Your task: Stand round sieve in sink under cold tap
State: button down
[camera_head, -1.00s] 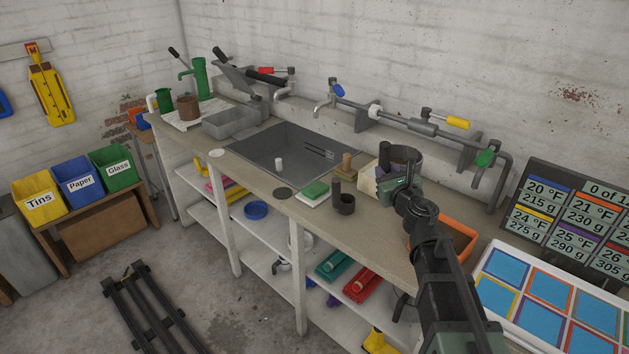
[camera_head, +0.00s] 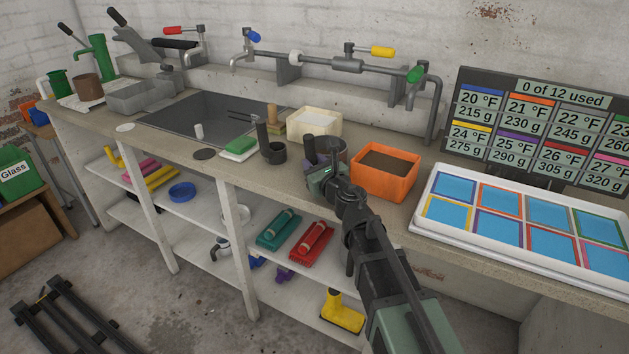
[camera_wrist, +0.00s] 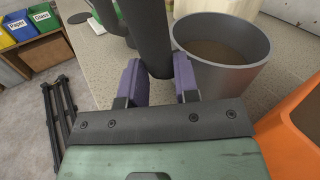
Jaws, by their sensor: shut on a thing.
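The round sieve (camera_head: 331,150) is a grey ring-walled pan with an upright dark handle (camera_wrist: 148,40). My gripper (camera_head: 318,172) is shut on that handle, with purple fingers on either side of it in the wrist view. The sieve's bowl (camera_wrist: 222,72) is right of the handle there, its floor brownish. The sieve is upright over the counter between a cream box and an orange box; I cannot tell whether it touches the counter. The sink (camera_head: 180,118) lies further left. The tap with the blue handle (camera_head: 253,37) has its spout over the sink's back right.
A dark cup with a tall handle (camera_head: 273,152), a green sponge (camera_head: 239,145) and the cream box (camera_head: 314,121) stand between sink and sieve. The orange box (camera_head: 386,171) is close on the right. Red (camera_head: 172,30), yellow (camera_head: 382,51) and green (camera_head: 414,74) tap handles line the back.

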jog(key=shift+f, duration=0.85)
jog(key=shift+r, duration=0.3)
jog(key=shift+f, duration=0.3)
jog(key=c, duration=0.9)
grip_release()
jog(key=shift+r, duration=0.1)
jog(key=shift+o, duration=0.2)
